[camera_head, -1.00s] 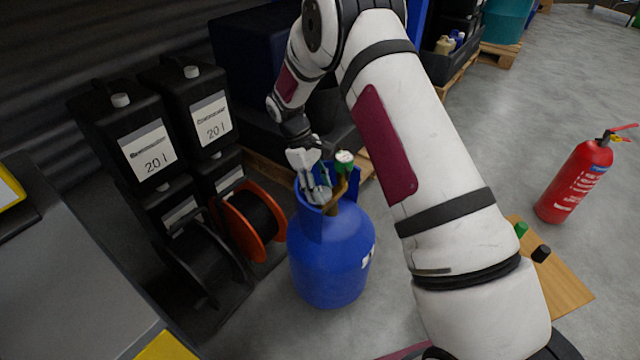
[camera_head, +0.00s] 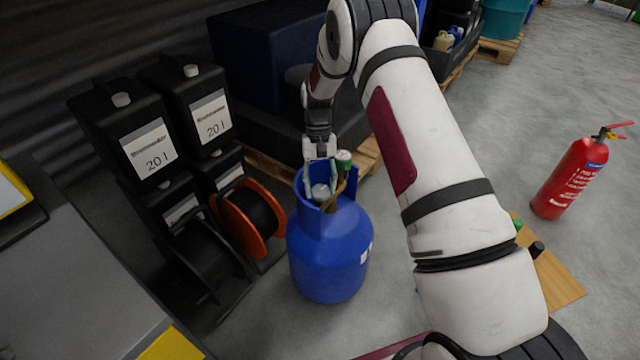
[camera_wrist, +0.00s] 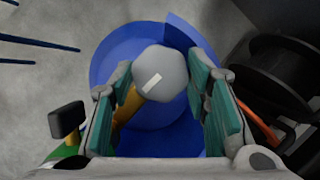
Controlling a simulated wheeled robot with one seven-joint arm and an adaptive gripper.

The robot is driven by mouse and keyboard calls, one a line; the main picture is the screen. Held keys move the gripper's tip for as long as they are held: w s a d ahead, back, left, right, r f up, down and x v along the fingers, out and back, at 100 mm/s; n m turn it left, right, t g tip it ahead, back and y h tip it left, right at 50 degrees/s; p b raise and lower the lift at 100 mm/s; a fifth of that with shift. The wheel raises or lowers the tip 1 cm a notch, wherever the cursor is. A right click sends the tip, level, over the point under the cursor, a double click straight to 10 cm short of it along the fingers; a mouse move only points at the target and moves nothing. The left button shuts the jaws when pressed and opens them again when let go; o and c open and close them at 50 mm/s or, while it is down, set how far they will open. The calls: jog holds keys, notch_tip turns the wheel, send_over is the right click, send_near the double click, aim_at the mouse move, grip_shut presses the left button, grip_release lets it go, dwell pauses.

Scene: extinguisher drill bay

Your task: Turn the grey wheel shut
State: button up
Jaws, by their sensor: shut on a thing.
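The grey wheel (camera_wrist: 160,73), with a pale mark on its top, sits on top of the blue gas cylinder (camera_head: 327,262). In the head view the wheel (camera_head: 320,191) shows low inside the cylinder's collar. My gripper (camera_wrist: 163,95) comes down from above, with its two teal-padded fingers on either side of the wheel, shut on it. In the head view my gripper (camera_head: 319,180) reaches into the collar, and the exact finger contact is hard to make out.
An orange cable reel (camera_head: 262,242) and black 20 l canisters (camera_head: 150,150) stand close left of the cylinder. A wooden pallet (camera_head: 368,160) lies behind it. A red extinguisher (camera_head: 572,180) stands far right on open floor.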

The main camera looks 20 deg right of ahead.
jog(key=m+y, duration=0.1)
jog(key=m, duration=0.2)
jog(key=m+t+y+p, duration=0.1)
jog(key=m, duration=0.2)
jog(key=shift+s+d, duration=0.1)
jog(key=shift+m, duration=0.4)
jog(key=o, duration=1.2)
jog(key=v, duration=1.2)
jog(key=shift+s+d, duration=0.1)
jog(key=shift+d, duration=0.05)
